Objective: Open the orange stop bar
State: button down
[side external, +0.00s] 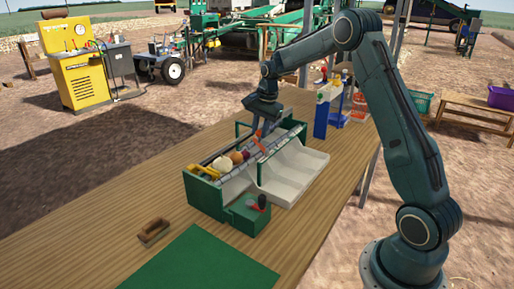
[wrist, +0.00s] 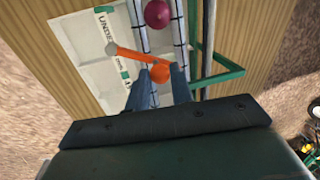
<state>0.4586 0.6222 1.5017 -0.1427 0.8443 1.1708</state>
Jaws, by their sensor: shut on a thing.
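The orange stop bar (side external: 261,142) lies slantwise across the rail channel of the green sorting machine (side external: 205,196). In the wrist view the stop bar (wrist: 130,54) runs from a grey pivot at upper left to a round orange end between my fingertips. My gripper (wrist: 160,73) is shut on that end; in the side view my gripper (side external: 268,124) reaches down at the machine's far end. A purple onion (wrist: 157,14) sits on the rails beyond the bar. In the side view a white onion (side external: 223,163) and a brown onion (side external: 237,157) lie in the channel.
White chutes (side external: 293,165) slope off the machine's right side. A green frame (wrist: 215,72) stands beside the rails. A brush (side external: 153,232) and green mat (side external: 200,262) lie on the wooden table, with bare wood between.

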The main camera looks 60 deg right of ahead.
jog(key=c, duration=1.2)
grip_release()
jog(key=shift+c, duration=0.2)
jog(key=shift+r, duration=0.15)
notch_tip(320, 180, up, 13)
jog(key=s, duration=0.2)
jog(key=shift+s+r, duration=0.15)
jog(key=shift+s, duration=0.15)
